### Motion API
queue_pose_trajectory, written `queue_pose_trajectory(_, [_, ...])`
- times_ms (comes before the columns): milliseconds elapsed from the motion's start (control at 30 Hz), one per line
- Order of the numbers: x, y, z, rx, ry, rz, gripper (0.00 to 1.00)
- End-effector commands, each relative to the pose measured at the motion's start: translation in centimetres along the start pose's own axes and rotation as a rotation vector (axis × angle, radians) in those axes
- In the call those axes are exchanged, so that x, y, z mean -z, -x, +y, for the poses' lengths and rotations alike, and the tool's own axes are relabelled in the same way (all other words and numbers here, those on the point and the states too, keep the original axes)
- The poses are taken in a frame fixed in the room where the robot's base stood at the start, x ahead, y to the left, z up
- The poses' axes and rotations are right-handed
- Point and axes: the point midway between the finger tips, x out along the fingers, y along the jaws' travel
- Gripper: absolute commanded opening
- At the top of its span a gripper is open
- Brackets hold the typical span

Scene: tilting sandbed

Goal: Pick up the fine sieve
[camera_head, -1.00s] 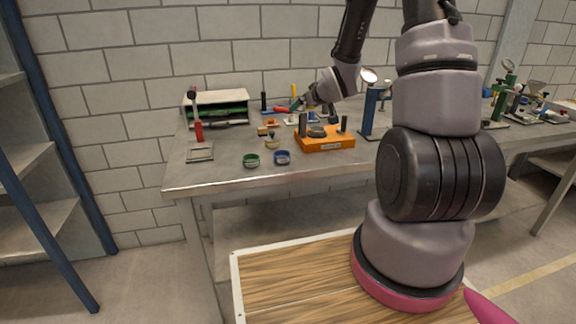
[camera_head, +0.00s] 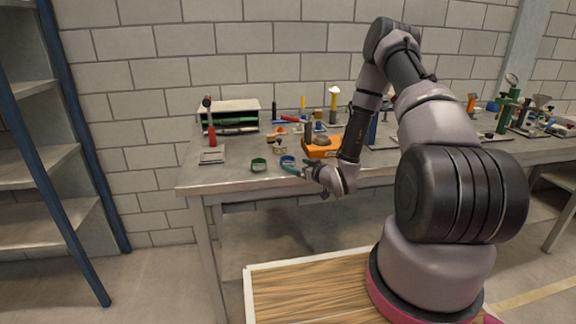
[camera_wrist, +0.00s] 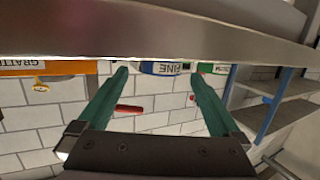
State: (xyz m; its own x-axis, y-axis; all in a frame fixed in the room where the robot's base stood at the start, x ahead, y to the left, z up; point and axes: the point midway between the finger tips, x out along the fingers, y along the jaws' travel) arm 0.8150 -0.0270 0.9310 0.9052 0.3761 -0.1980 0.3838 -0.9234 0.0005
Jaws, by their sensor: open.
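The fine sieve (camera_head: 288,160) is a small blue ring on the bench top near its front edge. In the wrist view the fine sieve (camera_wrist: 163,68) shows its blue wall with an upside-down label reading FINE. My gripper (camera_head: 291,169) is at the front of the bench, close to the sieve. In the wrist view my gripper (camera_wrist: 158,74) is open, with two green fingers apart. The sieve appears between the fingertips there, ahead of them; I cannot tell whether they touch it. Nothing is held.
A green ring sieve (camera_head: 258,164) stands just left of the blue one; its label (camera_wrist: 205,68) is partly hidden by a finger. An orange device (camera_head: 322,147) sits behind and to the right. The bench edge (camera_wrist: 150,50) fills the upper wrist view.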

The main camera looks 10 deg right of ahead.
Motion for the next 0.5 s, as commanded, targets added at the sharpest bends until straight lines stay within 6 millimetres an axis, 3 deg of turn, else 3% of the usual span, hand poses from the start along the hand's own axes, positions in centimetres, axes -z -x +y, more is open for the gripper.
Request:
queue_pose_trajectory(233, [0.1, -2.1, -0.1, 0.001, 0.0, 0.001, 1.0])
queue_pose_trajectory(500, [0.0, -6.0, -0.3, -0.001, 0.0, 0.001, 1.0])
